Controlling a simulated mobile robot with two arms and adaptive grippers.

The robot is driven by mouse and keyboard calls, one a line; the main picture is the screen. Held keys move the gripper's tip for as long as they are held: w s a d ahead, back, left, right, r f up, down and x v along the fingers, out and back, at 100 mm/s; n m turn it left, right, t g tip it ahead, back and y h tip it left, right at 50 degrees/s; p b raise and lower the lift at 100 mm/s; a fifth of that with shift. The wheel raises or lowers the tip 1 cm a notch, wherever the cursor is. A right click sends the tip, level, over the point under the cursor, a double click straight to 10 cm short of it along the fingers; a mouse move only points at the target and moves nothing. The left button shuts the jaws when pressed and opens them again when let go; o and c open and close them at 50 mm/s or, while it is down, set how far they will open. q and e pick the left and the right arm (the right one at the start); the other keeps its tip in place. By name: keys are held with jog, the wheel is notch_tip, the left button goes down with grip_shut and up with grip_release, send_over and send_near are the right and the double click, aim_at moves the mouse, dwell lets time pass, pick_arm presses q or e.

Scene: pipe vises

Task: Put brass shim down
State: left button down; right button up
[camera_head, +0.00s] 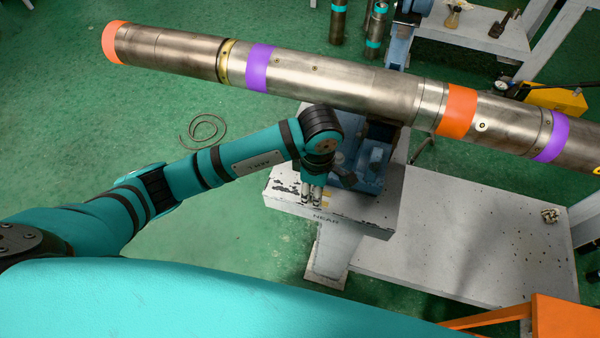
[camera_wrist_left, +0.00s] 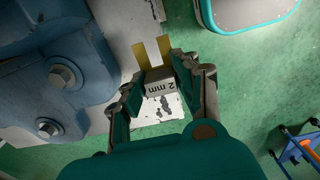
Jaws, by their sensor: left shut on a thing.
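The brass shim (camera_wrist_left: 140,57) shows in the left wrist view as two flat yellow prongs on a grey block marked "2 mm". My left gripper (camera_wrist_left: 160,84) is shut on the block, with the prongs pointing away past the fingertips. In the head view my left gripper (camera_head: 311,192) points down over the worn pale top of the vise stand (camera_head: 350,208), marked "NEAR". It is in front of the blue vise (camera_head: 372,160). I cannot tell whether the shim touches the stand. My right gripper is not in view.
A long steel pipe (camera_head: 340,82) with orange and purple bands lies across the vise, behind my left gripper. A pale low platform (camera_head: 480,240) at the right has much bare room. A thin coil (camera_head: 205,130) lies on the green floor.

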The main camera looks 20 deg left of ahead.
pick_arm(q)
send_over(297, 188)
jog(key=shift+s+d+f+p, duration=0.2)
jog(key=shift+s+d+p, duration=0.1)
jog(key=shift+d, duration=0.15)
jog(key=f, duration=0.1)
jog(key=a+f, duration=0.1)
jog(key=shift+w+f+p, duration=0.3)
jog(key=shift+p, duration=0.05)
jog(key=shift+w+f, duration=0.1)
jog(key=shift+f, duration=0.45)
jog(key=shift+f, duration=0.1)
jog(key=shift+f, duration=0.15)
jog(key=c, duration=1)
grip_release()
jog(key=shift+o, duration=0.2)
notch_tip(297, 188, up, 13)
jog(key=b, duration=0.1)
jog(key=shift+f, duration=0.2)
